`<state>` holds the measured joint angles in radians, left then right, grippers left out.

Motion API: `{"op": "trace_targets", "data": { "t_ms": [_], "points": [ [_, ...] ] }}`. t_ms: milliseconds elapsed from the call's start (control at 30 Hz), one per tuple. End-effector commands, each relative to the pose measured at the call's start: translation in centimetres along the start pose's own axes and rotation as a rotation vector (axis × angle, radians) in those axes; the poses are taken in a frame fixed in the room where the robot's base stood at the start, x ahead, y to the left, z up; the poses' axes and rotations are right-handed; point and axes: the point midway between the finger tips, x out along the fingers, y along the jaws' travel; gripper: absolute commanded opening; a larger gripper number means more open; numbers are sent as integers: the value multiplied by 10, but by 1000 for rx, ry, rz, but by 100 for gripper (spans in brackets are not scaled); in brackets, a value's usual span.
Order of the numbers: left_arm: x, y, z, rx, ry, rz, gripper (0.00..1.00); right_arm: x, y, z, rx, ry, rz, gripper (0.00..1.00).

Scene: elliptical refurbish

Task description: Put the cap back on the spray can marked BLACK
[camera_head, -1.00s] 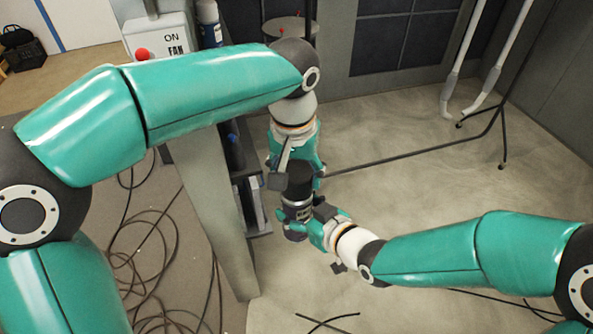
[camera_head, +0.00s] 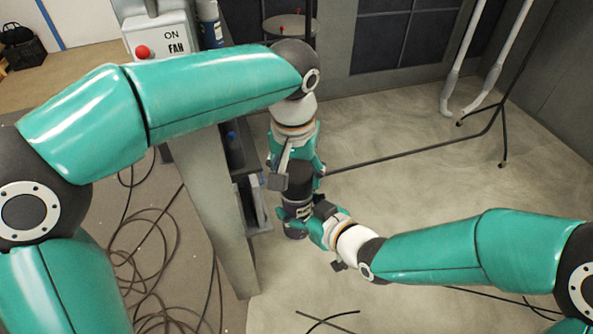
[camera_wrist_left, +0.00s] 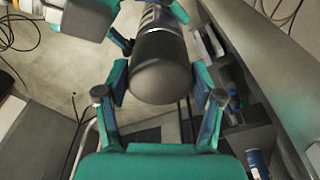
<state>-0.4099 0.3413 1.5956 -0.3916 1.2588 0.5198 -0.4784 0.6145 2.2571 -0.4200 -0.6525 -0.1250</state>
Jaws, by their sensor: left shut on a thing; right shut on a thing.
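A dark spray can (camera_head: 296,232) stands upright in the middle of the head view, with a pale label too small to read. A black cap (camera_head: 299,182) is in line above it; whether it is fully seated I cannot tell. My left gripper (camera_head: 298,174) comes from above and is shut on the cap. In the left wrist view the cap (camera_wrist_left: 160,78) fills the space between my left fingers. My right gripper (camera_head: 306,221) is shut on the can body from the lower right, hiding part of it.
A grey cabinet (camera_head: 205,190) with open shelves is just left of the can. A switch box (camera_head: 158,38) with a red button, a blue-labelled can (camera_head: 209,32) and a round-topped stand (camera_head: 290,27) are behind. Cables lie on the floor at left; the floor at right is mostly clear.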

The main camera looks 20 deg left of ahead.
Motion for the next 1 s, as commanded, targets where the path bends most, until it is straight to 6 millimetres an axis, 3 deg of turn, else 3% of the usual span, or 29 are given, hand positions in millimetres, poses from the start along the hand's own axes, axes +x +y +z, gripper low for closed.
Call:
{"op": "trace_targets", "data": {
  "t_ms": [800,833,1000],
  "points": [
    [8,0,1,0,0,-1,53,0,0,-2,-1,4,1,18],
    [8,0,1,0,0,-1,70,0,0,-2,-1,4,1,18],
    [8,0,1,0,0,-1,96,0,0,-2,-1,4,1,18]
  ]
}}
